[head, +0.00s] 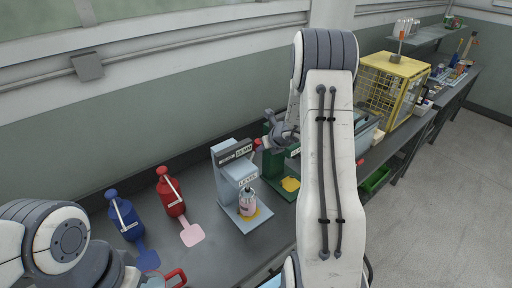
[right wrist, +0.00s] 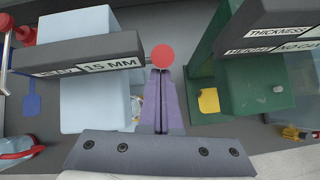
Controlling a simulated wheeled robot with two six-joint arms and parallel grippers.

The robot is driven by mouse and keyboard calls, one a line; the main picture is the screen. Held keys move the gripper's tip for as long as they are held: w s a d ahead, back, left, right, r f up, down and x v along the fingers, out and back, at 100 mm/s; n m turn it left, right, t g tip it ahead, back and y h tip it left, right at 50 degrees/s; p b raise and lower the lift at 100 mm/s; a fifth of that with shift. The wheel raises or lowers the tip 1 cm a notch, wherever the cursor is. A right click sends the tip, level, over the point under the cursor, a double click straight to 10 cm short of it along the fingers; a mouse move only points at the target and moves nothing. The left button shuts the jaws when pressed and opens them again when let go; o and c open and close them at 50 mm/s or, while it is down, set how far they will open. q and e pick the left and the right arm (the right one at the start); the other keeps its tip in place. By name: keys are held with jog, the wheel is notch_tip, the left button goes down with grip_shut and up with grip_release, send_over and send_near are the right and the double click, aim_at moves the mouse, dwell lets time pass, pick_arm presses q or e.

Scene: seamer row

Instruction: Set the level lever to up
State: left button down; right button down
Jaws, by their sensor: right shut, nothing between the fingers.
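A pale blue-grey machine (head: 229,178) with a dark head labelled "15 MM" and a lower "LEVEL" label stands on the bench. Its lever's red ball knob (head: 258,141) shows at the right end of the head. In the right wrist view the knob (right wrist: 162,56) sits just beyond the tips of my right gripper (right wrist: 161,72). The fingers are shut with nothing between them; I cannot tell whether they touch the knob. In the head view my right gripper (head: 270,145) is beside the machine head. The lever's arm is mostly hidden. My left gripper is out of frame.
A green machine (right wrist: 255,88) stands close on the right. Blue (head: 124,216) and red (head: 170,192) dispensers stand to the left. A yellow cage (head: 394,80) is farther right.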

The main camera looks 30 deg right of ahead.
jog(key=shift+w+a+r+p, duration=0.15)
jog(key=shift+w+r+p, duration=0.25)
jog(key=shift+w, duration=0.5)
